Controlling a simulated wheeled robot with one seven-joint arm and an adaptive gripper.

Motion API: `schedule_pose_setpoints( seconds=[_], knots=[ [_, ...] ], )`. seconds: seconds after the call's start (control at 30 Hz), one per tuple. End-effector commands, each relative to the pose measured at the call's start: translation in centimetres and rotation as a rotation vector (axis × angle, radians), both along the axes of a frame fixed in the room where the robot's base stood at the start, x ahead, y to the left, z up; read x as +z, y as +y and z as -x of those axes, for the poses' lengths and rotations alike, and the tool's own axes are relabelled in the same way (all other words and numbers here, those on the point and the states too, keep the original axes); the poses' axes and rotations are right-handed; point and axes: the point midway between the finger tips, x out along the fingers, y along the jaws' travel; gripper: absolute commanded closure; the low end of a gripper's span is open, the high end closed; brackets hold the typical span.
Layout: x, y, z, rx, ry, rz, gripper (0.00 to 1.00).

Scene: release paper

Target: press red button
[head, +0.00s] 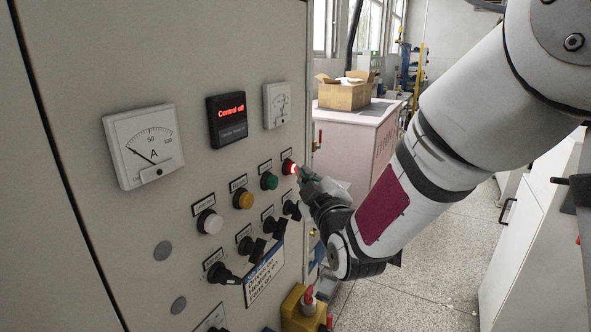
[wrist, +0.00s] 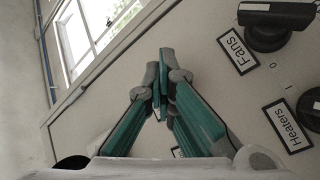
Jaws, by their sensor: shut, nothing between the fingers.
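The red button (head: 288,167) is on the grey control panel (head: 120,60), at the right end of the button row, and glows at its right side. My gripper (head: 301,173) is shut and empty, its tips close beside the button's front. I cannot tell whether they touch it. In the wrist view my gripper (wrist: 160,88) shows its green fingers closed together against the panel. The red button does not show there; the fingers may hide it.
Left of the red button are a green button (head: 269,181), a yellow button (head: 243,200) and a white button (head: 210,222). Black switches (head: 250,247) sit below. The display (head: 228,119) reads "Control off". A cardboard box (head: 345,94) stands on a cabinet behind.

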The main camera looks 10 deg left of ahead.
Motion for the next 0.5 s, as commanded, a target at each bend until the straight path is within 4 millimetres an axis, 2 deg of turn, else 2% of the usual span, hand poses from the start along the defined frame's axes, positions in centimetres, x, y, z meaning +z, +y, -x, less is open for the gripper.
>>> schedule_pose_setpoints(
  seconds=[0.27, 0.5],
  knots=[
    [0.1, -0.1, 0.1, 0.002, -0.002, 0.000, 1.00],
    [0.0, -1.3, 0.5, 0.000, -0.002, 0.000, 1.00]
  ],
)
